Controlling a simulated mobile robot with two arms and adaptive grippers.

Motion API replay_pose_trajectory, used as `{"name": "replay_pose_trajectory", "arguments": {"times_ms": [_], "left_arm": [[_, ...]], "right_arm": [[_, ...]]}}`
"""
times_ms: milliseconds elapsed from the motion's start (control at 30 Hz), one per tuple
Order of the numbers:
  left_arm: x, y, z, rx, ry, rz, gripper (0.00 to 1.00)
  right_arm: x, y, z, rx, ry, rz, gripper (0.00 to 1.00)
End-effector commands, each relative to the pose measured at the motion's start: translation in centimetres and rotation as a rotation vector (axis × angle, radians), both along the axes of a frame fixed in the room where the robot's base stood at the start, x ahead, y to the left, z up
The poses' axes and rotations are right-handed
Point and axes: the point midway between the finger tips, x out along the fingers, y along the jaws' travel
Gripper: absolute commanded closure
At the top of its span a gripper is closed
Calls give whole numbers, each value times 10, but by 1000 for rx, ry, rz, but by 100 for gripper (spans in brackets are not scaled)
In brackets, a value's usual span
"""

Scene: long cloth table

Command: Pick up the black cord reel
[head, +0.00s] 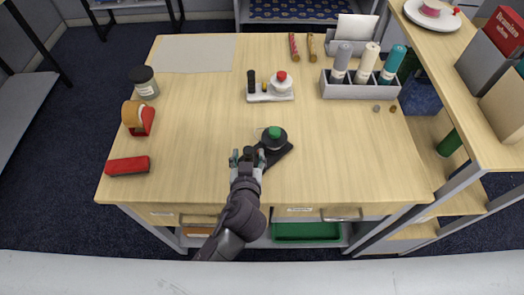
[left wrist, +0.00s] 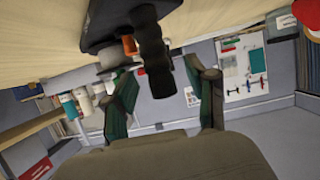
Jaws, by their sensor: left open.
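The black cord reel (head: 281,156) rests on the table near its front edge. It has a dark base, a round part with a green top, and an upright black handle that shows large in the left wrist view (left wrist: 152,62), with an orange piece beside it. My left gripper (head: 247,160) is at the reel's near-left end. In the left wrist view my left gripper (left wrist: 165,92) is open, one finger on each side of the handle, with visible gaps. The gripper partly hides the handle in the head view. My right gripper is not in view.
A grey bottle holder (head: 360,91) is at back right. A tape dispenser (head: 138,118), a dark-lidded jar (head: 146,84) and a red block (head: 128,166) line the left side. The front right table is clear.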

Motion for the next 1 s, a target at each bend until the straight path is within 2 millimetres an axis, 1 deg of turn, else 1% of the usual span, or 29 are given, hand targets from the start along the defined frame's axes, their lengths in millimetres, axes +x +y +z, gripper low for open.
{"name": "replay_pose_trajectory", "arguments": {"times_ms": [33,133,367,400,733,1000], "left_arm": [[7,0,-1,3,-1,-1,43],[14,0,-5,1,1,0,43],[16,0,-8,-1,2,-1,43],[16,0,-8,-1,2,-1,45],[16,0,-7,-1,1,-1,100],[16,0,-6,-3,-1,-1,100]], "right_arm": [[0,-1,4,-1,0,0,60],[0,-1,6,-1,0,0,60],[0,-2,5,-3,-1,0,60],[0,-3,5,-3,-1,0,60],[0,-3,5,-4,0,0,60],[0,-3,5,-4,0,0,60]]}}
